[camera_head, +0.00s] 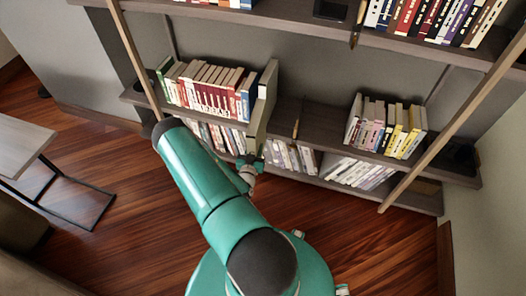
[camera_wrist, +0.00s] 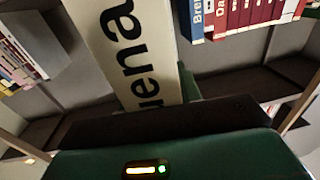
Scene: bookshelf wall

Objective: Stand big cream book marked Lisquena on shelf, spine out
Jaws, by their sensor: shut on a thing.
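The big cream book (camera_head: 262,104) is upright and slightly tilted in the head view, at the right end of the upper-left row of books. Its lower end overlaps the shelf's front edge, and I cannot tell whether it rests on the shelf. In the wrist view the cream book (camera_wrist: 135,50) shows its spine with large black letters "uena"; the rest of the name is out of frame. The shelf board (camera_head: 312,124) runs on to the right of the book.
A row of books (camera_head: 208,88) stands just left of the cream book. Clear board lies to its right, with a thin brown object (camera_head: 296,119) and then another row of books (camera_head: 388,126). Slanted wooden posts (camera_head: 440,130) cross the shelf front. A table (camera_head: 22,145) stands at far left.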

